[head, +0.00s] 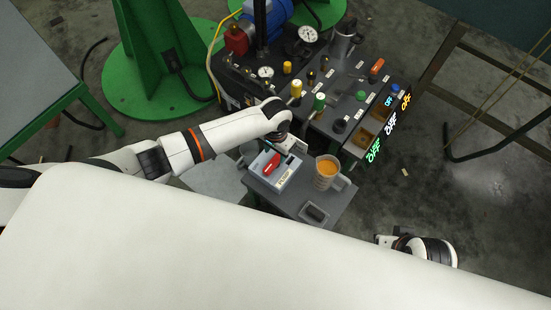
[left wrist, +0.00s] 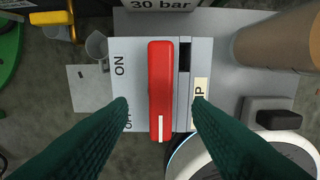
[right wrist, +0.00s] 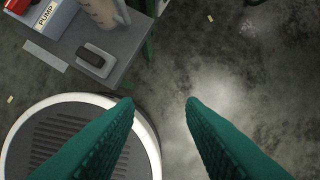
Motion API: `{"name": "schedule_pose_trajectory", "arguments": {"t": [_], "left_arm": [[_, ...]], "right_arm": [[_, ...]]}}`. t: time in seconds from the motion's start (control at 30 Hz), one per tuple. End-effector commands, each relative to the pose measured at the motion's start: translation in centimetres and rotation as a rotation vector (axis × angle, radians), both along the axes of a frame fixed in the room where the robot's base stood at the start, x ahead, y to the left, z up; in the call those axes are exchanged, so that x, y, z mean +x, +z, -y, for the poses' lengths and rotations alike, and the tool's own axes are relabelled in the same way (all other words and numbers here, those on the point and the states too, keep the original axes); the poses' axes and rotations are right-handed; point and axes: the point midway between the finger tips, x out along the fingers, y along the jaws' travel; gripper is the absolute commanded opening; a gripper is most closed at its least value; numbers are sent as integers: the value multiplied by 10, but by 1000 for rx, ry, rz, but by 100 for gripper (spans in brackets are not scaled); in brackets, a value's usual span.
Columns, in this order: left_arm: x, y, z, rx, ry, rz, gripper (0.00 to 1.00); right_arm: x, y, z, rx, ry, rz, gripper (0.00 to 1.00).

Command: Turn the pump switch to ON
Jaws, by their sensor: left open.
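The pump switch (head: 285,180) is a grey box with a red handle (head: 271,163) on a small grey table. In the left wrist view the red handle (left wrist: 161,80) stands upright in the picture, its white-marked end at the bottom beside the OFF label (left wrist: 128,118). The ON label (left wrist: 120,65) is higher up on the left. My left gripper (left wrist: 159,103) is open, its green fingertips on either side of the handle's lower part, with gaps showing. I cannot tell their height above it. My right gripper (right wrist: 159,102) is open and empty over the floor.
A beaker of orange liquid (head: 326,172) stands right of the switch, and a small dark block (head: 316,214) lies near the table's front. The dark panel (head: 335,95) with knobs, gauges and lit OFF signs is behind.

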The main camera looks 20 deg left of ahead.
Motion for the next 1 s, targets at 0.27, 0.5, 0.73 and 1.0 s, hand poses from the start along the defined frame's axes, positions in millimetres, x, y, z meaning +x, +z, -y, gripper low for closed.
{"name": "schedule_pose_trajectory", "arguments": {"t": [0.27, 0.5, 0.73, 1.0], "left_arm": [[0, -34, 1, 0, 0, -1, 45], [0, -46, 1, 0, 0, 1, 45], [0, -46, 1, -1, 0, 1, 45], [0, -46, 1, -1, -1, 1, 3]], "right_arm": [[-11, 29, 2, 1, -2, 19, 36], [-12, 28, 2, 0, -2, 20, 36], [-12, 29, 2, 0, -2, 20, 36], [-12, 29, 2, 0, -2, 19, 36]]}}
